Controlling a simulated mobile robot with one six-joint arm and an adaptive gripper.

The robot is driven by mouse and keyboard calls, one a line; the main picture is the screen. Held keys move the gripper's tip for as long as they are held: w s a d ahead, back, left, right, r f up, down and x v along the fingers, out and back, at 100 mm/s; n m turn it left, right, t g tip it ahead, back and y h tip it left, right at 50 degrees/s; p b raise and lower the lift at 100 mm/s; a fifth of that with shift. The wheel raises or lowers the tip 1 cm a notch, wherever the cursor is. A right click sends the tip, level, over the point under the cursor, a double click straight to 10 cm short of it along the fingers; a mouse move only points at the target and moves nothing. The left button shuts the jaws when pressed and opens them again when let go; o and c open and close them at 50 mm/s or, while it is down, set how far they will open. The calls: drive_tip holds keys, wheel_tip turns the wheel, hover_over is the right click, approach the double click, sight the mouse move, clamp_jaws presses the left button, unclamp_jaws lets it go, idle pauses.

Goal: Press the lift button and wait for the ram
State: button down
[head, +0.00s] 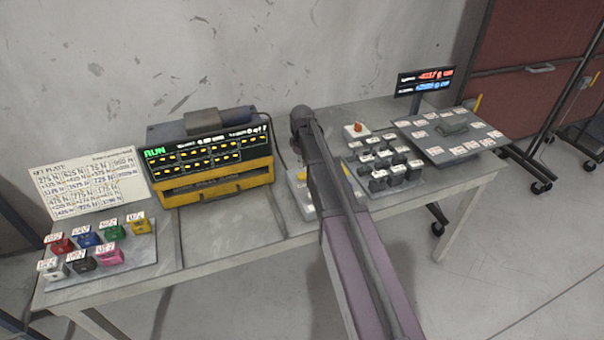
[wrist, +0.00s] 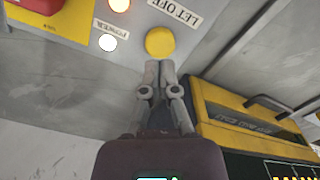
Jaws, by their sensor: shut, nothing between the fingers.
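A round yellow button (wrist: 160,42) sits on a grey panel in the wrist view, beside an upside-down label reading "LET OFF" (wrist: 175,14). My gripper (wrist: 160,66) is shut and empty, its fingertips just below the yellow button in the picture. I cannot tell whether they touch it. A white round button or lamp (wrist: 108,42) lies to the left by a "POWER" label (wrist: 111,27), and an orange one (wrist: 120,5) is at the top edge. No "lift" label is readable. I cannot pick out the ram. In the head view my arm hides the gripper and much of the panel.
A yellow and black unit (head: 213,190) with a lit screen reading "RUN" (head: 207,152) stands left of my arm. Coloured labelled blocks lie on a plate (head: 140,262) at the left. Several dark weights and a labelled board (head: 455,150) are to the right.

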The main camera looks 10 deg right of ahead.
drive_tip(key=shift+r+p, duration=2)
drive_tip(key=shift+r, duration=0.2)
drive_tip(key=s+m, duration=0.7)
drive_tip(key=s, duration=1.9)
drive_tip(key=shift+m, duration=0.4)
drive_tip(key=shift+s+d, duration=0.1)
